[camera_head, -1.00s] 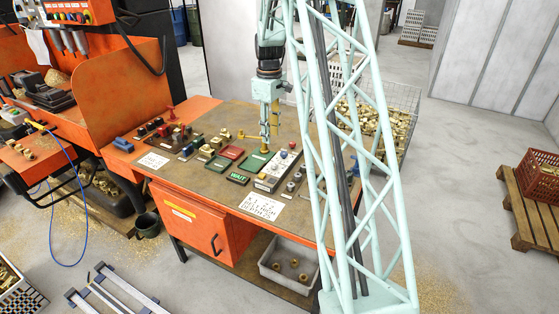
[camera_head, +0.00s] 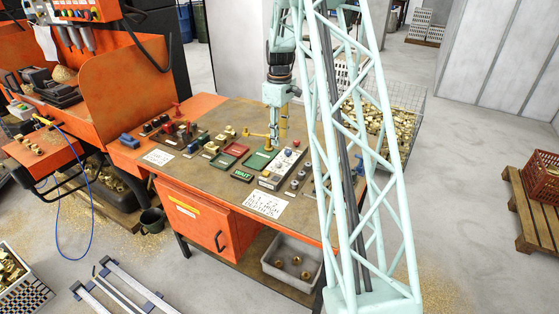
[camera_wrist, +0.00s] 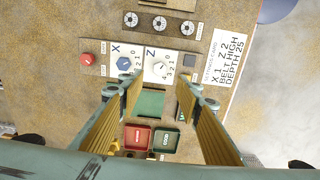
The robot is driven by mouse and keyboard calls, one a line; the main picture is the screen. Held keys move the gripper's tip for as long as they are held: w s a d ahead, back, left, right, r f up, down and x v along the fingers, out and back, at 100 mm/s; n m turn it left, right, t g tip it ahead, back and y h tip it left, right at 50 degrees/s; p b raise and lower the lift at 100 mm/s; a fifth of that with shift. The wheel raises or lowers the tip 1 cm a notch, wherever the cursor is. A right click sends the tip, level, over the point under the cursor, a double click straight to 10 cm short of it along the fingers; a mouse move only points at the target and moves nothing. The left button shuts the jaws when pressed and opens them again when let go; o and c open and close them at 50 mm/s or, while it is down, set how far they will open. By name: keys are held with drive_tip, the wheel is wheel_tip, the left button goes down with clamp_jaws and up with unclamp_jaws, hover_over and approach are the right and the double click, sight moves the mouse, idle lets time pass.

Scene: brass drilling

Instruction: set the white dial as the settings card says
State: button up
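The white dial (camera_wrist: 160,68), marked Z, sits on a pale panel beside the blue dial (camera_wrist: 124,64), marked X, in the wrist view. Its pointer setting is too small to read surely. The settings card (camera_wrist: 228,60) lies to the right and reads X 1, Z 2, belt high, depth 25. My gripper (camera_wrist: 157,86) is open and empty, its two fingers apart with the dials just beyond and between the tips. In the head view my gripper (camera_head: 277,142) hangs over the table near the dial panel (camera_head: 272,180); the card (camera_head: 265,205) lies in front.
A red button (camera_wrist: 86,59) is left of the dials. Several black-and-white round knobs (camera_wrist: 159,22) stand beyond. The lattice column in the head view covers the table's right side.

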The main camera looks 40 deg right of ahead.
sight(279, 162)
wheel_tip(279, 162, down, 12)
drive_tip(key=shift+f, duration=0.15)
idle(0.6)
drive_tip(key=c, duration=0.8)
